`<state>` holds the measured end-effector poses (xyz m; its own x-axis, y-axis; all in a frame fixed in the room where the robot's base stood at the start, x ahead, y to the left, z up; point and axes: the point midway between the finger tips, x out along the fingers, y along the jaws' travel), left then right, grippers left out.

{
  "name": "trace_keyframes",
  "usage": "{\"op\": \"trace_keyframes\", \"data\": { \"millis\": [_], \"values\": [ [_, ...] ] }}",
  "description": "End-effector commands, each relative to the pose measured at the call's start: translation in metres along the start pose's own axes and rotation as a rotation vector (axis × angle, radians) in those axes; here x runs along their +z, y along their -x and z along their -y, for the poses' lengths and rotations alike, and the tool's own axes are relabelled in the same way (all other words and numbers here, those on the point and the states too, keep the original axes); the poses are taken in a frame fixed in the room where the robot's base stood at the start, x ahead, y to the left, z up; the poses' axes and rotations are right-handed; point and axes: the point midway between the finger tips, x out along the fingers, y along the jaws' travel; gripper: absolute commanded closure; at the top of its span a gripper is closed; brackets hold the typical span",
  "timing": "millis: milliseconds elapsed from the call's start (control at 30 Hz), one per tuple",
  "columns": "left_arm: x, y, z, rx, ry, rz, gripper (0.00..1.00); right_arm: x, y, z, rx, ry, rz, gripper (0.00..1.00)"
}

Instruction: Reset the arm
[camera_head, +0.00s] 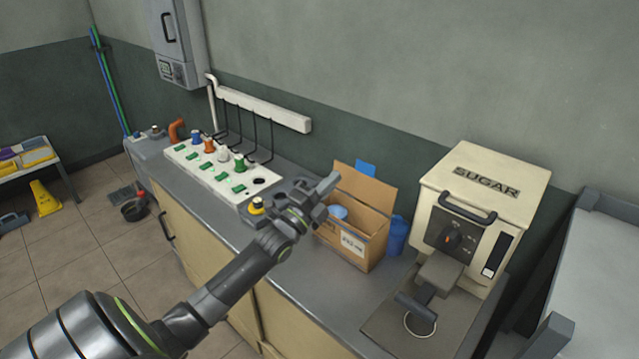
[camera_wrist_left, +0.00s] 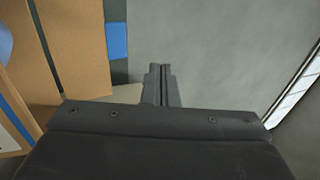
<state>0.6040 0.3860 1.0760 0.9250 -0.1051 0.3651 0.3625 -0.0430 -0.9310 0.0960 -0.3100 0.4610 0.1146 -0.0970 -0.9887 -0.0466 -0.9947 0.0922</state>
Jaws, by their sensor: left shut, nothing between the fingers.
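My left arm reaches in from the lower left in the head view. Its gripper (camera_head: 326,186) is in front of the open cardboard box (camera_head: 350,246), above the counter, and hides part of the box. In the left wrist view the two fingers of this gripper (camera_wrist_left: 160,72) lie together, with nothing between them. Cardboard (camera_wrist_left: 75,45) shows at the left of that view and grey wall fills much of the rest. My right gripper is in neither view.
A cream SUGAR machine (camera_head: 484,195) stands on the grey counter (camera_head: 310,300) at right. A white panel with coloured knobs (camera_head: 222,173) is at left. A blue container (camera_head: 397,236) is beside the box. A yellow floor sign (camera_head: 45,198) stands far left.

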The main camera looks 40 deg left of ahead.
Motion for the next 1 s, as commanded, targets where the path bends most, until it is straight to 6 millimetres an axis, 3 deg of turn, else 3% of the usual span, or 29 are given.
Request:
{"op": "trace_keyframes", "data": {
  "millis": [233, 400, 600, 767, 1000],
  "values": [
    [0.000, 0.025, 0.017, 0.001, -0.001, 0.000, 1.00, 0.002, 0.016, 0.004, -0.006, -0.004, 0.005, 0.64],
    [0.000, 0.031, 0.019, -0.001, -0.001, 0.000, 1.00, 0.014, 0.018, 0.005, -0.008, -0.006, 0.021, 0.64],
    [-0.002, 0.032, 0.017, 0.009, 0.008, 0.000, 1.00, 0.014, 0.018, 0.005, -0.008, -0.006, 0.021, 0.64],
    [-0.018, 0.049, -0.006, 0.129, 0.113, 0.008, 1.00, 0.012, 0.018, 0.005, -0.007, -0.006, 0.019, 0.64],
    [-0.058, 0.115, -0.060, 0.486, 0.431, 0.132, 1.00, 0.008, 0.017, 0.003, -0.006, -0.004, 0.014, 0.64]
  ]
}}
